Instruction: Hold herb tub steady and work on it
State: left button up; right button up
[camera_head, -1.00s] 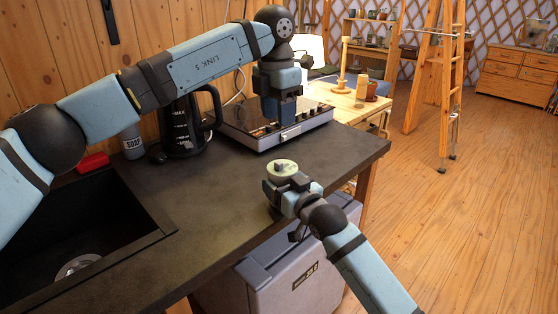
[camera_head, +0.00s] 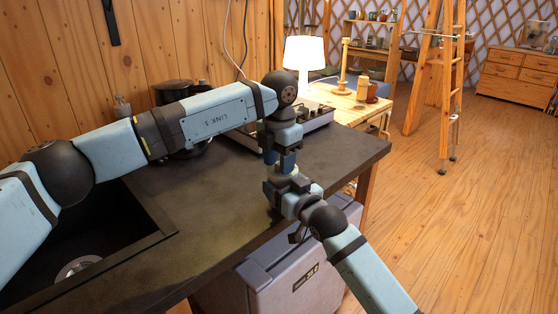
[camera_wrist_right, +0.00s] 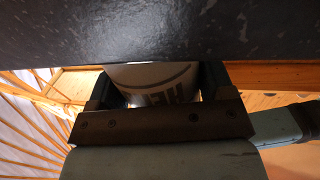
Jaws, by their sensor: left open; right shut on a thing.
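The herb tub (camera_head: 292,172) stands at the front edge of the dark counter in the head view, mostly hidden by my grippers; only a bit of its pale yellow-green top shows. In the right wrist view the tub (camera_wrist_right: 155,78) is white with dark lettering and sits between the two fingers. My right gripper (camera_head: 278,190) is shut on it from the front, and its fingers also show in the wrist view (camera_wrist_right: 157,92). My left gripper (camera_head: 281,164) is open, pointing down right over the tub's top. Whether it touches the tub cannot be told.
The counter (camera_head: 345,155) is clear to the right of the tub. A flat appliance (camera_head: 319,120) stands behind my left arm, and a dark kettle (camera_head: 172,92) is partly hidden by it. A sink (camera_head: 75,268) lies at left. A grey box (camera_head: 295,280) stands below the counter edge.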

pick_arm(q)
jog(key=shift+c, duration=0.3)
grip_shut()
jog(key=shift+w+d, duration=1.05)
jog(key=shift+d, duration=0.05)
jog(key=shift+a, duration=0.1)
jog(key=shift+o, duration=0.3)
grip_release()
jog(key=shift+r, duration=0.1)
notch_tip(320, 180, up, 12)
